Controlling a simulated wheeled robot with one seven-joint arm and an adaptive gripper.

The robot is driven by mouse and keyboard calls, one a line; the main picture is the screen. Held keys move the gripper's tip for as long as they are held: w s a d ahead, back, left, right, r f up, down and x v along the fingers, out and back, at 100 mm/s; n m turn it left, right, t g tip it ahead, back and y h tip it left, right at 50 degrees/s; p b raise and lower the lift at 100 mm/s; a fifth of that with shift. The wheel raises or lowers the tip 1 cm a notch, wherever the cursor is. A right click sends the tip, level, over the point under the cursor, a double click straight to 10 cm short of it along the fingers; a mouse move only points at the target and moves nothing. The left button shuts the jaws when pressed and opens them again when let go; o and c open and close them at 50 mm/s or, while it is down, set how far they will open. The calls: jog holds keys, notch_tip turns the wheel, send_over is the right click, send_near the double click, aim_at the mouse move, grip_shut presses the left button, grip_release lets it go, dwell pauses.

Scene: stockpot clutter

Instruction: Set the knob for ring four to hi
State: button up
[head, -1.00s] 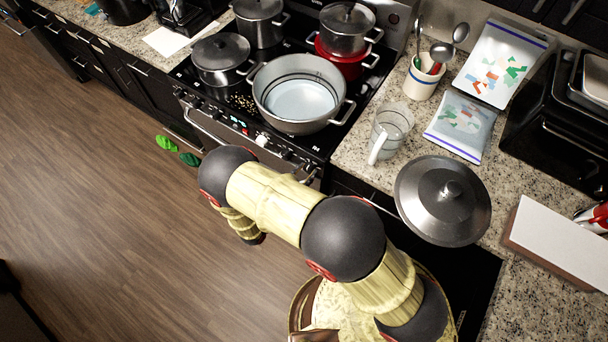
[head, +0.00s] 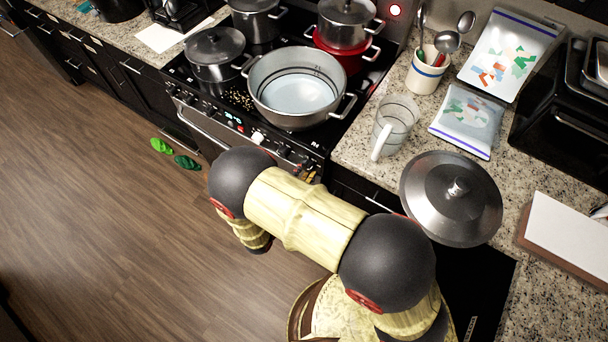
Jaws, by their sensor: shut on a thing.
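The label R4 sits at the panel's right end, on the near side. A small part of my gripper (head: 308,170) shows just below that label, against the panel. My arm hides most of it. It is shut at the ring four knob, and the knob itself and its pointer are hidden.
A large open pot (head: 297,115) stands at the front right of the stove, with lidded pots behind and left. A glass measuring jug (head: 397,122) and a loose lid (head: 452,205) rest on the right counter. Green slippers (head: 174,152) lie on the floor.

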jog(key=shift+f+m+b, duration=0.15)
jog(key=shift+m+b, duration=1.05)
jog(key=shift+m, duration=0.4)
jog(key=o, duration=1.1)
jog(key=shift+o, duration=0.3)
jog(key=shift+s, duration=0.1)
jog(key=v, duration=1.2)
jog(key=shift+d, duration=0.2)
jog(key=shift+s, duration=0.1)
